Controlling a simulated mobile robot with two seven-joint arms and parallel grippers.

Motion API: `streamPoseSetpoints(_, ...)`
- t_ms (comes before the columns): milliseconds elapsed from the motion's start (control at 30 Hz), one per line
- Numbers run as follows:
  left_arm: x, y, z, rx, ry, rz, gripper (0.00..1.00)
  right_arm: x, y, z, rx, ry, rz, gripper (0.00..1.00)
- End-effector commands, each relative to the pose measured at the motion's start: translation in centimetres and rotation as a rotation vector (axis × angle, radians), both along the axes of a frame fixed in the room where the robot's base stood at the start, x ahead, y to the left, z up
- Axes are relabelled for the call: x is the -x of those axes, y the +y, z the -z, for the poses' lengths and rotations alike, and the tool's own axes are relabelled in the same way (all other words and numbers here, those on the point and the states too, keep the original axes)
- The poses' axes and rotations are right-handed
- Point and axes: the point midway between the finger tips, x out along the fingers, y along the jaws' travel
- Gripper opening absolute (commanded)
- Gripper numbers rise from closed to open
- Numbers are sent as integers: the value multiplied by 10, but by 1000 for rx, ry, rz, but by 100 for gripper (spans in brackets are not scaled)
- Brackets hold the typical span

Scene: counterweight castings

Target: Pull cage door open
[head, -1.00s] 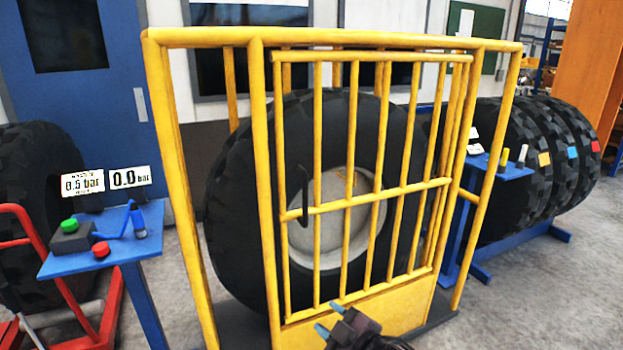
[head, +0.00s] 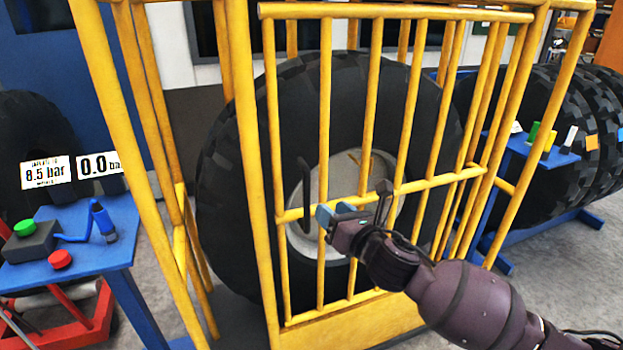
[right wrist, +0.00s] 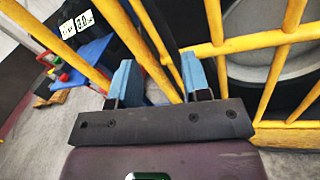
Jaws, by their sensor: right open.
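The yellow barred cage door (head: 322,110) stands in the yellow cage frame (head: 251,150) and looks closed, or nearly so. A black upright handle (head: 306,190) sits near the door's left edge. My right gripper (head: 333,211) reaches in from the lower right, its blue fingertips just right of the handle in the head view. In the right wrist view the gripper (right wrist: 155,80) is open, with nothing held between its fingers and yellow bars beyond. I cannot make out the handle there, nor tell the remaining depth gap. My left gripper is not in view.
A large tyre (head: 240,185) stands inside the cage. A blue table (head: 75,250) with green and red buttons is at the left, by two pressure signs (head: 47,172). Another blue stand (head: 545,152) and more tyres (head: 580,165) are at the right.

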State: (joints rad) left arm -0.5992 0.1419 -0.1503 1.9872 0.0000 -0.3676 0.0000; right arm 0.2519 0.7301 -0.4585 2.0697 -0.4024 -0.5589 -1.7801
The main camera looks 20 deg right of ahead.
Motion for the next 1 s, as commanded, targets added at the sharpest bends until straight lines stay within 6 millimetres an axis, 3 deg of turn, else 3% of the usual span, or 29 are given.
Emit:
streamPoseSetpoints(200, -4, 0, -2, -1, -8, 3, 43, 0, -2, 0, 213, -50, 14, 44)
streamPoseSetpoints(433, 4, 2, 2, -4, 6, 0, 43, -10, 0, 1, 251, -59, 13, 44)
streamPoseSetpoints(1000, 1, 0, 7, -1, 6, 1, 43, -93, 20, 1, 248, -58, 12, 44)
